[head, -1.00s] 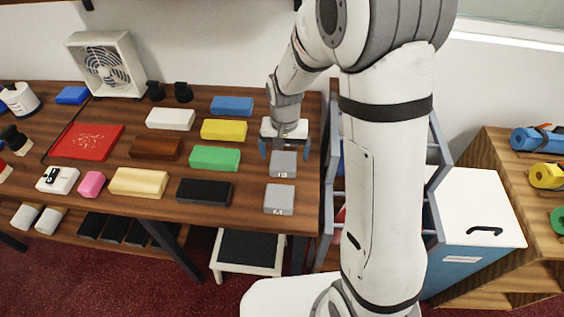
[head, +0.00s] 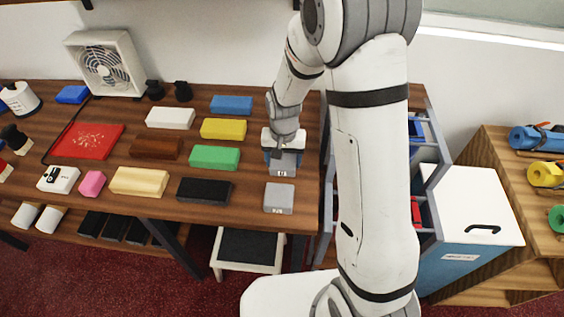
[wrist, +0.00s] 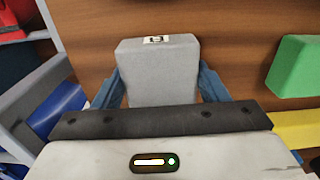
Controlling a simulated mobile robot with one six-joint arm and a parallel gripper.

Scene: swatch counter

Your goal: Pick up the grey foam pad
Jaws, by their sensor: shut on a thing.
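Two grey pads are near the right end of the wooden table. My gripper (head: 282,157) is shut on the farther grey pad (head: 282,170), with a blue finger against each side. In the wrist view, this grey pad (wrist: 158,68) sits between my gripper's fingers (wrist: 160,84) and carries a small white label with a dark mark. It appears to be at table height; its underside is hidden. The nearer grey pad (head: 279,198) lies flat and apart from my gripper.
A green block (head: 214,158), a yellow block (head: 223,129) and a black block (head: 205,191) lie to the left. A grey-framed rack (head: 437,160) with bins stands off the table's right edge. A fan (head: 106,64) stands at the back left.

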